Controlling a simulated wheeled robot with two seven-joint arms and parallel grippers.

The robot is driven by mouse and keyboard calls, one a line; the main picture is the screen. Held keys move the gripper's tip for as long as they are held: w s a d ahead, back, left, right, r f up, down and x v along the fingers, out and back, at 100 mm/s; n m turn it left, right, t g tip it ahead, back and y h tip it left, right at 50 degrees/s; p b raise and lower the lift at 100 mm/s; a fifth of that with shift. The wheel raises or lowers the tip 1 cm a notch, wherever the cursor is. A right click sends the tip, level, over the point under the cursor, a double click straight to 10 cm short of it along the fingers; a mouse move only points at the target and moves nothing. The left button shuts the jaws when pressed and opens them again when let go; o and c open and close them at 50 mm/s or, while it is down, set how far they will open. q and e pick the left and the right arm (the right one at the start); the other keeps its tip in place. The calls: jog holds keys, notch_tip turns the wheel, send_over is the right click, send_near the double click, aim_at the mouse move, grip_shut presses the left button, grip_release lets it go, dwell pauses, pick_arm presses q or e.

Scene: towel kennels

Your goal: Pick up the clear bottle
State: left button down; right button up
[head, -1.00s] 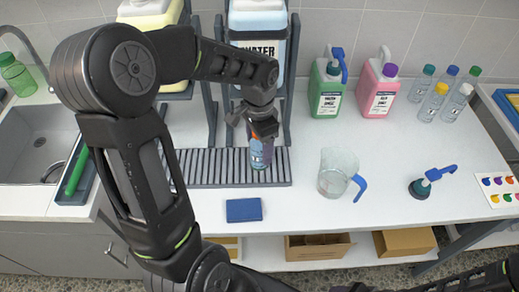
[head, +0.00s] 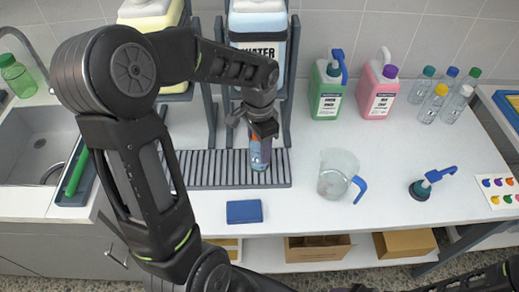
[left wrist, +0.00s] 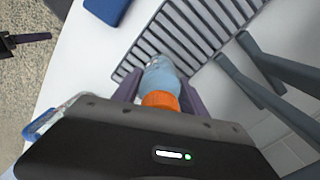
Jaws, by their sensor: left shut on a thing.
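The clear bottle (head: 260,155), bluish with an orange cap, stands on the slatted drain rack in the head view. My left gripper (head: 257,137) comes down on it from above and covers its upper part. In the left wrist view the bottle (left wrist: 161,80) is between the two fingers of the left gripper (left wrist: 160,90), with its orange cap close to the palm. The left gripper is shut on the bottle, whose base seems to rest on the rack.
The slatted rack (head: 215,172) lies under large jugs, including a water jug (head: 257,55), on dark stands. A blue sponge (head: 244,211) lies in front. A clear pitcher (head: 336,177), green and pink jugs and several capped bottles stand to the right.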

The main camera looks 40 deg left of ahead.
pick_arm(q)
jog(key=shift+r, duration=0.1)
jog(key=r, duration=0.2)
jog(key=r+b, duration=0.1)
jog(key=shift+s+d+r, duration=0.1)
jog(key=shift+s+d, duration=0.15)
jog(key=s+d+b, duration=0.2)
jog(key=s+d, duration=0.8)
jog(key=s, duration=0.3)
jog(key=shift+s+d, duration=0.2)
jog(key=shift+s, duration=0.2)
